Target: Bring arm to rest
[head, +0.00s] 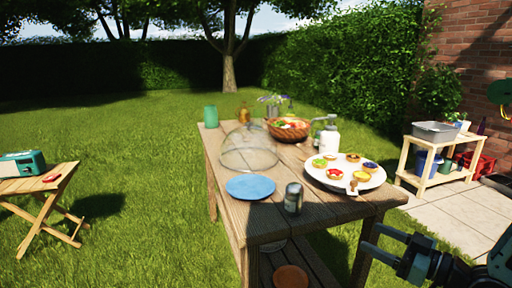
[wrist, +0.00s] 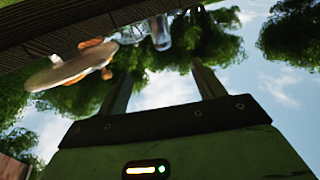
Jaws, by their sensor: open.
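My gripper (head: 372,243) is at the lower right in the head view, beside the near right corner of the wooden table (head: 258,220). Its two fingers are apart with nothing between them. In the wrist view my gripper (wrist: 160,83) points up past the table's edge, with sky and trees between its fingers. That view looks upside down, with the table's edge along the top left.
A slatted shelf (head: 440,150) stands right; a folding stool (head: 40,185) left.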

